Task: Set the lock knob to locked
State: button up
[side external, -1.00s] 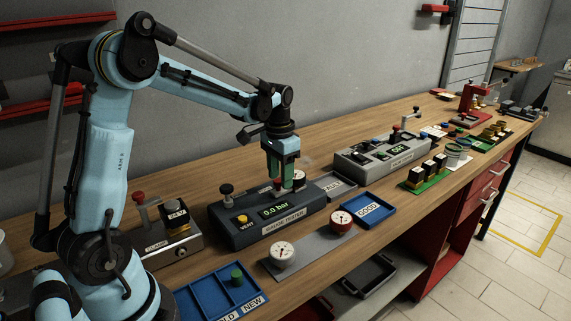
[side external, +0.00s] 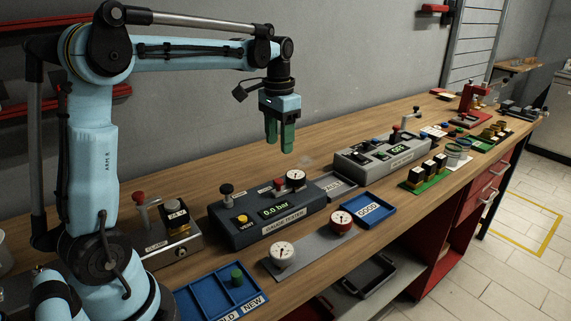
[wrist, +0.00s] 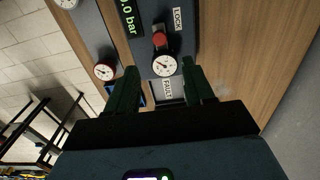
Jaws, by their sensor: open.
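The gauge tester (side external: 262,226) is a dark box with a green 0.0 bar display. The red-topped lock knob (side external: 279,184) is at its back right, beside a white-faced gauge (side external: 296,178). In the wrist view the knob (wrist: 159,40) sits next to the LOCK label (wrist: 178,18), with the gauge (wrist: 164,66) just below it. I cannot tell which setting the knob points to. My gripper (side external: 279,148) hangs above the knob, clear of it, with its green fingers apart and empty. The fingers (wrist: 163,76) also show in the wrist view.
A yellow VENT button (side external: 242,219) and a black knob (side external: 226,190) are on the tester's left. Two gauges lie on a grey mat (side external: 310,255) in front. A FAULT tray (side external: 340,188) and blue GOOD tray (side external: 376,209) are to the right. Air above the tester is free.

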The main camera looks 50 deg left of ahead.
jog(key=shift+r, duration=1.15)
jog(key=shift+d, duration=0.1)
jog(key=s+d+f+t, duration=0.3)
jog(key=s+d, duration=0.2)
jog(key=d, duration=0.1)
jog(key=s+d+f+t, duration=0.3)
jog(key=s+d+t, duration=0.1)
jog(key=s+d, duration=0.2)
jog(key=shift+s+d+f, duration=0.25)
jog(key=shift+d, duration=0.4)
